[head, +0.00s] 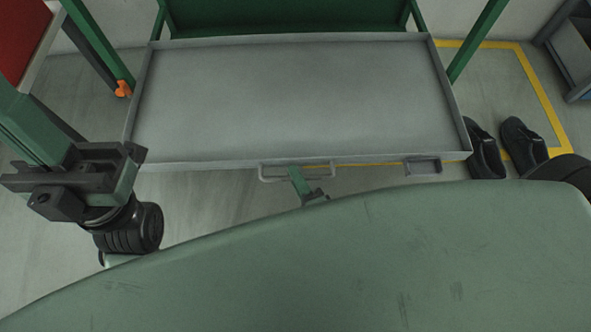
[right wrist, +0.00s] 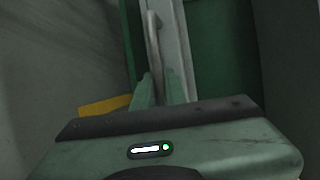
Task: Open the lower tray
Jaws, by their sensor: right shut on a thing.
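The grey metal tray (head: 290,95) is pulled well out from under the green frame and is empty. A bar handle (head: 268,172) is on its front face. The handle also shows upright in the right wrist view (right wrist: 152,40), beside the pale tray front (right wrist: 175,40). My right gripper (head: 299,176) is shut on the handle; its green fingers show in the right wrist view (right wrist: 162,92). Most of my right arm is hidden behind my green body. My left gripper (head: 75,175) is at the left, away from the tray; its fingers are not clear.
The green frame (head: 465,52) has legs on both sides of the tray. Dark shoes (head: 522,143) stand on the floor at the right, near a yellow floor line (head: 545,95). An orange part (head: 122,89) is by the left leg. A grey unit (head: 572,50) stands far right.

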